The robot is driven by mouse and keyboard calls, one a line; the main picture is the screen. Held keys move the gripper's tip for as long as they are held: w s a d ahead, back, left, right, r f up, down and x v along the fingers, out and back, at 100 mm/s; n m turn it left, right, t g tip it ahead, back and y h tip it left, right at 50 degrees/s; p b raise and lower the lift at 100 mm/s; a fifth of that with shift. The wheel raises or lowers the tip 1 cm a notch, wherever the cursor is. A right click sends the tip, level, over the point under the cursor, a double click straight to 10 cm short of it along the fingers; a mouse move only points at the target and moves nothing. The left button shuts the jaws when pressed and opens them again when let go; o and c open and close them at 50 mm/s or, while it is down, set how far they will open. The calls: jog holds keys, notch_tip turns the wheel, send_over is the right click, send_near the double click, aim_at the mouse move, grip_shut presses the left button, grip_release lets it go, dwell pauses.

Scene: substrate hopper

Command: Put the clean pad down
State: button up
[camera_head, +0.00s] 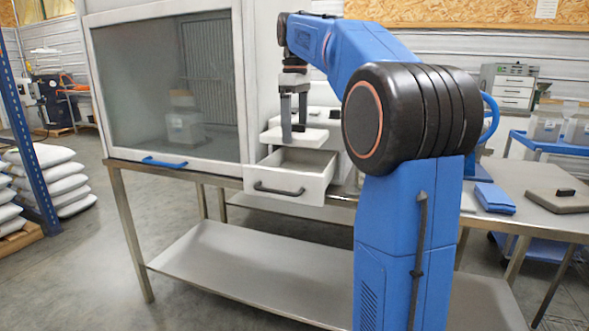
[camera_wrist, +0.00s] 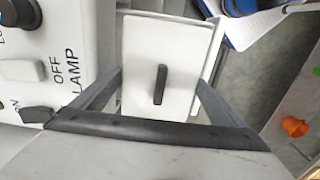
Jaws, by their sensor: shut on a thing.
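The clean pad, a flat white slab with a dark grip bar (camera_head: 293,137), is in my gripper (camera_head: 294,126), which points down. The pad appears level, above the back part of an open white drawer (camera_head: 290,187); a gap shows between them at the front. Whether its rear touches anything is hidden. In the wrist view the white pad (camera_wrist: 140,45) with its dark bar shows between the two grey fingers (camera_wrist: 160,88). The actual finger contact is not clear there.
A glass-fronted cabinet (camera_head: 170,90) stands left of the drawer. A panel marked OFF and LAMP (camera_wrist: 60,65) is close on the left in the wrist view. On the right bench are a blue folded cloth (camera_head: 494,198) and a grey-brown slab with a black knob (camera_head: 556,202).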

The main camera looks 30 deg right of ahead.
notch_tip(320, 180, down, 12)
jog(key=shift+f, duration=0.15)
dwell(0.4)
jog(key=o, duration=0.8)
jog(key=shift+f, duration=0.15)
jog(key=shift+c, duration=0.2)
notch_tip(320, 180, up, 12)
jog(key=shift+r, duration=0.15)
